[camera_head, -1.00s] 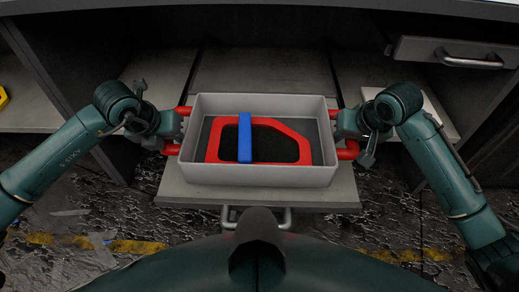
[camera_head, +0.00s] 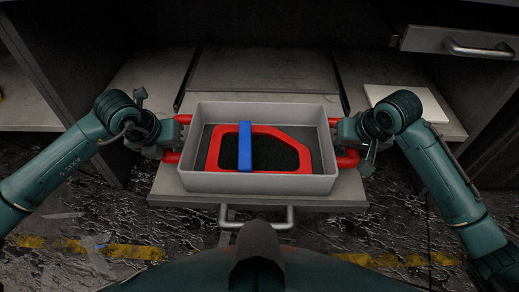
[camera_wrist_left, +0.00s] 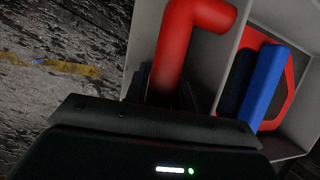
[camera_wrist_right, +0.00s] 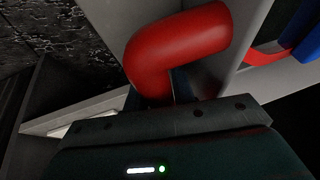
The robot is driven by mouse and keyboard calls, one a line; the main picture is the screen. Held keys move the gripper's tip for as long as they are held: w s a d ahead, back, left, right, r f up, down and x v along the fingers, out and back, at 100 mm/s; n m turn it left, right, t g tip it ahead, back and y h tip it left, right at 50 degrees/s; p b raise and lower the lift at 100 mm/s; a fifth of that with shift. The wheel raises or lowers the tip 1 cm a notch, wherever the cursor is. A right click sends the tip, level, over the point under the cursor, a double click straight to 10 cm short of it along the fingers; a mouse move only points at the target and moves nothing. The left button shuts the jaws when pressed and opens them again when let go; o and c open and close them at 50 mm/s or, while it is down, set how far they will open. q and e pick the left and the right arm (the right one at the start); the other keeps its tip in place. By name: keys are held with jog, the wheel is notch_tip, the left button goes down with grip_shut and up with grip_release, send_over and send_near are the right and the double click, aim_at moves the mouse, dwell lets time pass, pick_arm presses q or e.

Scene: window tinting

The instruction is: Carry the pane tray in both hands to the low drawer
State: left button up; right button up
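The pane tray (camera_head: 290,184) is a light grey open box with red handles on its left and right sides. A red-framed dark pane (camera_head: 293,150) with a blue bar (camera_head: 245,146) across it lies inside. The low drawer (camera_head: 165,182) is pulled out directly under the tray; whether they touch I cannot tell. My left gripper (camera_head: 174,133) is shut on the left red handle (camera_wrist_left: 176,45). My right gripper (camera_head: 349,136) is shut on the right red handle (camera_wrist_right: 180,45). The fingertips are partly hidden in both wrist views.
A drawer front with a metal handle (camera_head: 480,48) juts out at the upper right. A white slab (camera_head: 403,100) lies on the right shelf. Dark cabinet walls flank the opening. The low drawer's metal handle (camera_head: 258,224) faces me. The floor has a yellow stripe.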

pick_arm(q)
jog(key=o, duration=0.4)
jog(key=shift+r, duration=0.1)
pick_arm(e)
jog(key=o, duration=0.4)
jog(key=shift+r, duration=0.1)
pick_arm(q)
jog(key=shift+r, duration=0.1)
pick_arm(e)
jog(key=shift+r, duration=0.2)
pick_arm(q)
jog(key=v, duration=1.1)
jog(key=shift+s+r, duration=0.2)
jog(key=shift+r, duration=0.15)
pick_arm(e)
jog(key=v, duration=1.1)
jog(key=shift+s+r, duration=0.2)
jog(key=shift+r, duration=0.1)
pick_arm(q)
jog(key=shift+a, duration=0.1)
